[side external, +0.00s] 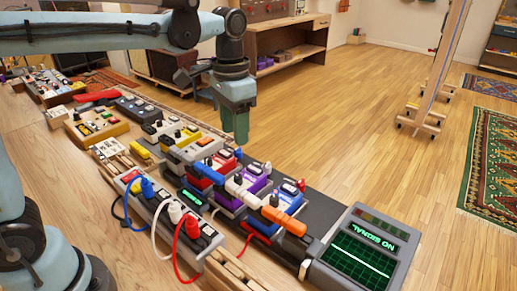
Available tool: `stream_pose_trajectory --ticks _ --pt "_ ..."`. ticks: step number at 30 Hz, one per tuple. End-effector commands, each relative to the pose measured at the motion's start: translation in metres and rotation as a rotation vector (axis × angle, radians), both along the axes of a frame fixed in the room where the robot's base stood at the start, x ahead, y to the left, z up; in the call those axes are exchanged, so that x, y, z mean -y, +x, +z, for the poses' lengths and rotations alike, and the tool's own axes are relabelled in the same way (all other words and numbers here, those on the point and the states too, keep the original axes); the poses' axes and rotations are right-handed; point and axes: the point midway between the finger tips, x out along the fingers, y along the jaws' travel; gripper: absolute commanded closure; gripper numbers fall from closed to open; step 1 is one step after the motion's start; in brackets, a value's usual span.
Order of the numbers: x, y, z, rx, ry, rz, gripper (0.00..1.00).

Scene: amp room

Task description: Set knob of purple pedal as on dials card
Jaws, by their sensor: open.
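My gripper (237,142) points down above and behind the blue pedal, to the left of the purple pedal, apart from both. It is open and appears empty. A small pale card (108,149) with faint marks lies at the left of the board; I cannot tell whether it is the dials card.
A strip (195,235) with blue, white and red plugs and loose cables lies in front. More pedals stand at left.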

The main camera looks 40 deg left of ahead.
Motion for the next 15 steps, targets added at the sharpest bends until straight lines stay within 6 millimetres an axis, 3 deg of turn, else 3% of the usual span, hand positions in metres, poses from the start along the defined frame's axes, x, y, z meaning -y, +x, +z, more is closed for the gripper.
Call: stream_pose_trajectory --ticks 8,15 --pt "0.001 0.002 -0.019 -0.009 0.001 -0.005 0.52" --pt "0.001 0.002 -0.057 -0.008 0.001 -0.004 0.52"
